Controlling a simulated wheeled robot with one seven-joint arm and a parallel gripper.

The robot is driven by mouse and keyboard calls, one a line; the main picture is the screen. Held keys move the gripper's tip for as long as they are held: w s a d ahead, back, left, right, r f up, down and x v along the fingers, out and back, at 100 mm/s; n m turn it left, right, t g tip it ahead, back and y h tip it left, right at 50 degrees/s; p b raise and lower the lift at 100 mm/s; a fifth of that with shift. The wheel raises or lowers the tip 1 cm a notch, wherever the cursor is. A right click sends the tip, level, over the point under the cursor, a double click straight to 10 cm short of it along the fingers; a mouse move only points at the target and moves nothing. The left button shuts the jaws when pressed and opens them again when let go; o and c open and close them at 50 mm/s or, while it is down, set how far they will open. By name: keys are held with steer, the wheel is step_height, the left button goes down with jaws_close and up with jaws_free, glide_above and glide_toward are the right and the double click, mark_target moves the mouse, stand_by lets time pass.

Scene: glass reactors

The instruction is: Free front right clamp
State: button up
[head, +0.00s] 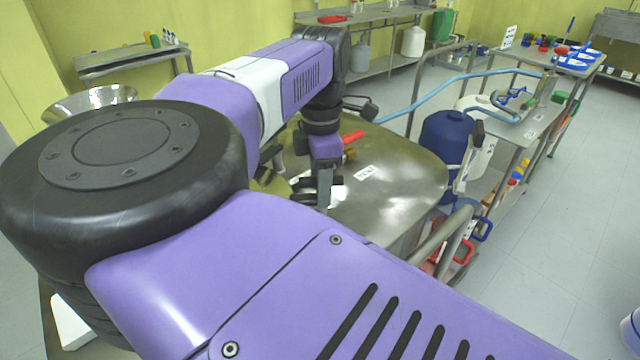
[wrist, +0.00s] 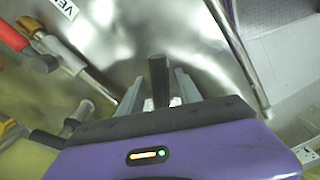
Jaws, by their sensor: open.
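The steel vessel lid (head: 400,195) with a white label (head: 366,173) lies below my gripper (head: 324,192), which is at its near edge. In the wrist view my gripper (wrist: 160,92) is open, with one grey finger on each side of a dark upright bar. This bar looks like a clamp handle (wrist: 158,76). It stands between the fingers, and I cannot tell whether either finger touches it. The clamp's lower part is hidden by my gripper. In the head view, dark clamp parts beside the fingers are small and partly hidden by my arm.
A red-handled valve (wrist: 14,36) and metal pipe fittings (wrist: 90,75) are left of my gripper in the wrist view. A metal rail (wrist: 238,52) runs at the right. In the head view a blue container (head: 445,140) stands right of the lid, beside a cart with blue hose (head: 440,88).

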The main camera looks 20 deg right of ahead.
jaws_close()
steer(key=shift+n, duration=0.3)
steer(key=n, duration=0.3)
steer(key=shift+r+n+p, duration=0.1)
steer(key=shift+n+p, duration=0.2)
steer(key=shift+p, duration=0.05)
steer(key=n, duration=1.3)
steer(key=shift+n, duration=0.4)
jaws_free()
